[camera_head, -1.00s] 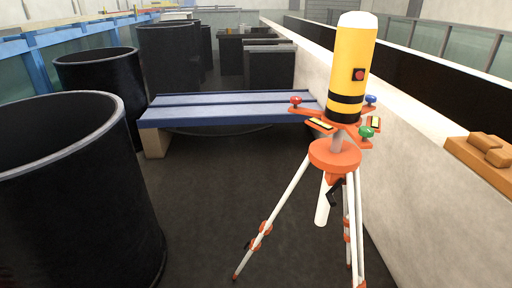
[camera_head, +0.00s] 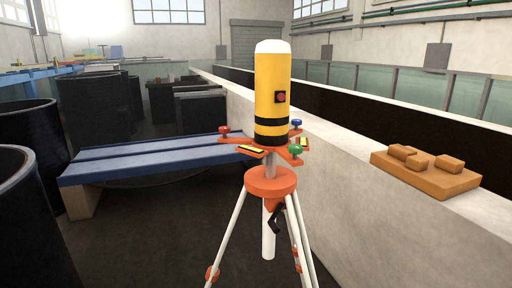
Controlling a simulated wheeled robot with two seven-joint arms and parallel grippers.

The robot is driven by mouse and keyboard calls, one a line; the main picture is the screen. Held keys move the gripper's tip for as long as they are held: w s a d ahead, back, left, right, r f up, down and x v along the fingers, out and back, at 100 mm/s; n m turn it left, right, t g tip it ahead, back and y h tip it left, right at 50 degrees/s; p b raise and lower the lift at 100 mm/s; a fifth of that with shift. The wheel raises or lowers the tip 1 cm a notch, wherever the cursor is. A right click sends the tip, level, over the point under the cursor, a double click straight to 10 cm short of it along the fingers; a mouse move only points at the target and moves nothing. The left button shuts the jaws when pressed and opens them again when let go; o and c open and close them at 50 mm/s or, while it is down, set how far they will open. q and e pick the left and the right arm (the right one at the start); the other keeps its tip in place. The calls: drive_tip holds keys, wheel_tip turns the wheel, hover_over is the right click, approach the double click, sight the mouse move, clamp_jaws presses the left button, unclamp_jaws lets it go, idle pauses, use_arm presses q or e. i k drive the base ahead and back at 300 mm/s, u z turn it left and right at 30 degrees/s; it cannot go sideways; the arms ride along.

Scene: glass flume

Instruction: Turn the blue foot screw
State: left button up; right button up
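The blue foot screw (camera_head: 296,124) is a small blue knob at the right rear of the orange three-armed base (camera_head: 272,149). The red foot screw (camera_head: 224,130) is at the left arm and the green foot screw (camera_head: 295,150) at the front right. A yellow cylinder (camera_head: 270,85) with a white top, black bands and a red button (camera_head: 280,97) stands upright on the base. An orange and white tripod (camera_head: 270,182) carries it. Neither of my grippers is in view.
A blue bench (camera_head: 150,160) stands behind the tripod to the left. Black tubs (camera_head: 32,150) line the left side. A pale wall (camera_head: 350,165) runs close on the right, with an orange board of blocks (camera_head: 425,178) on its top. Dark floor is open left of the tripod.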

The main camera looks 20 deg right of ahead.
sight(297, 123)
drive_tip(key=k, duration=0.3)
drive_tip(key=z, duration=0.7)
drive_tip(key=i, duration=1.2)
drive_tip(key=u, duration=0.5)
